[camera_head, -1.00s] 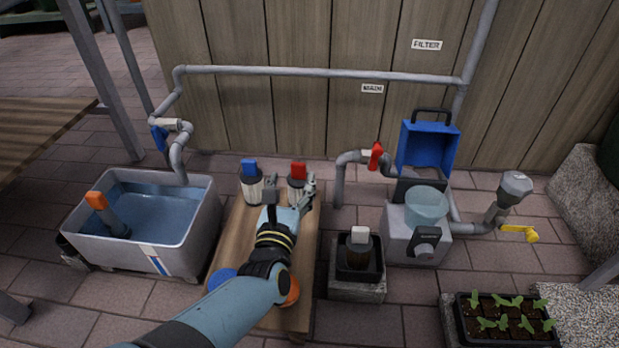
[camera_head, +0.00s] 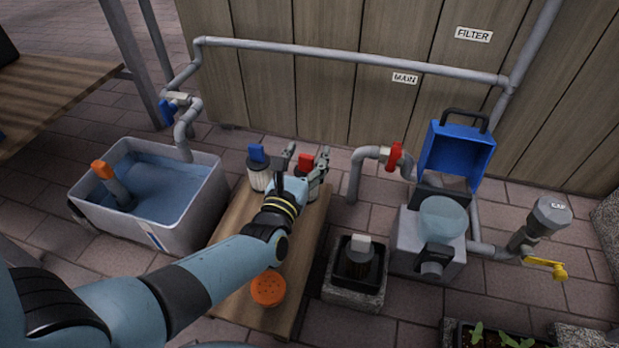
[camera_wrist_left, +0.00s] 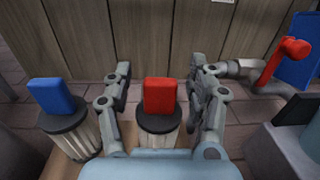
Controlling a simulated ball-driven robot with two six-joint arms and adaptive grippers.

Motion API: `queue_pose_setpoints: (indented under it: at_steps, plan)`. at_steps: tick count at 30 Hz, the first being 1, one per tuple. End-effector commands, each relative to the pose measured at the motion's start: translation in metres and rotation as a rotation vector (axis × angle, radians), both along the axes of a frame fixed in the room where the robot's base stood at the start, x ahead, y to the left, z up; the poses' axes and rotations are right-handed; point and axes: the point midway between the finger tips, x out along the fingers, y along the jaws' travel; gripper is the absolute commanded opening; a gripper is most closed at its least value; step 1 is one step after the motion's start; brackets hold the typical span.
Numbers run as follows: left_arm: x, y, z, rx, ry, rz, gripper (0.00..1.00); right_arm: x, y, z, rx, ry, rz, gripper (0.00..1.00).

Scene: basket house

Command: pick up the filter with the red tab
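The filter with the red tab (camera_head: 305,164) stands upright on the wooden bench, partly hidden behind my left gripper in the head view. In the left wrist view its red tab (camera_wrist_left: 160,95) and dark cap sit between the two fingers. My left gripper (camera_head: 307,160) is open, with a finger on each side of the filter; a gap shows on both sides of the tab. The fingers also show in the left wrist view (camera_wrist_left: 160,88). My right gripper is not in view.
A filter with a blue tab (camera_head: 257,172) stands just left of the red one. An orange perforated piece (camera_head: 268,289) lies on the bench (camera_head: 290,262). A black container (camera_head: 357,270) and the blue-lidded housing (camera_head: 457,152) stand right.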

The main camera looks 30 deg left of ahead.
Motion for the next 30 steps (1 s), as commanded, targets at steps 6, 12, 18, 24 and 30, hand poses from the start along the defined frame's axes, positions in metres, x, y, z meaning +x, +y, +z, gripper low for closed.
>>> queue_pose_setpoints:
  at_steps: [6,12,18,24,30]
  plan:
    - [0.0002,-0.0002,0.0001,0.0,0.0,0.0,0.27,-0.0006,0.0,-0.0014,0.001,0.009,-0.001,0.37]
    - [0.0003,-0.0003,0.0001,0.0,0.0,0.0,0.01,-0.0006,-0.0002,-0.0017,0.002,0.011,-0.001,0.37]
    - [0.0004,-0.0002,0.0004,0.0,-0.001,0.0,0.0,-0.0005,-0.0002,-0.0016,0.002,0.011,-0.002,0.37]
    - [0.0004,-0.0002,0.0005,0.0,-0.001,0.0,0.0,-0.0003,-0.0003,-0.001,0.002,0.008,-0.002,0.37]
    - [0.0007,-0.0003,0.0046,0.0,-0.002,0.0,0.0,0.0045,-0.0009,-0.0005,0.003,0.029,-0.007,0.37]
